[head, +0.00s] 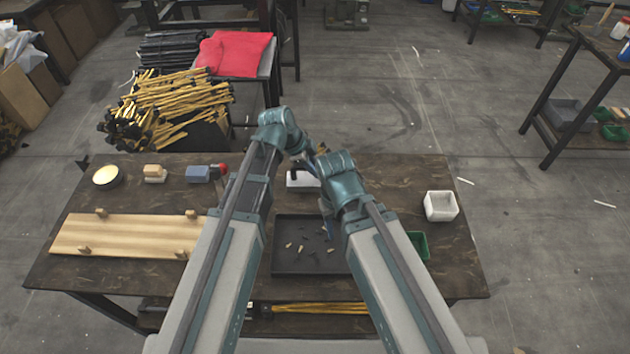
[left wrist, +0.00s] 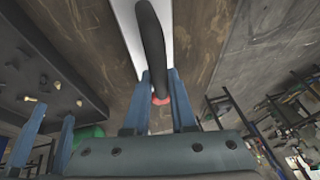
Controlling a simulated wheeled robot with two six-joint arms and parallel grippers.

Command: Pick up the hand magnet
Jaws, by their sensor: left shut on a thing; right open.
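The hand magnet, as I take it, is a black bar with a red end (left wrist: 152,45) in the left wrist view. My left gripper (left wrist: 160,92) is shut on it near the red end. A white block (head: 300,181) lies beneath it; I cannot tell whether the magnet touches the block. In the head view, my left wrist hides most of the magnet. My right gripper (head: 327,222) is open and empty above the dark tray (head: 285,263); its two blue fingers also show in the left wrist view (left wrist: 45,140).
Several small pieces lie in the dark tray. A wooden board with pegs (head: 120,235), a round pale-topped dish (head: 106,177) and a blue block with a red knob (head: 199,174) are at left. A white bin (head: 440,206) and green bin (head: 420,246) are at right.

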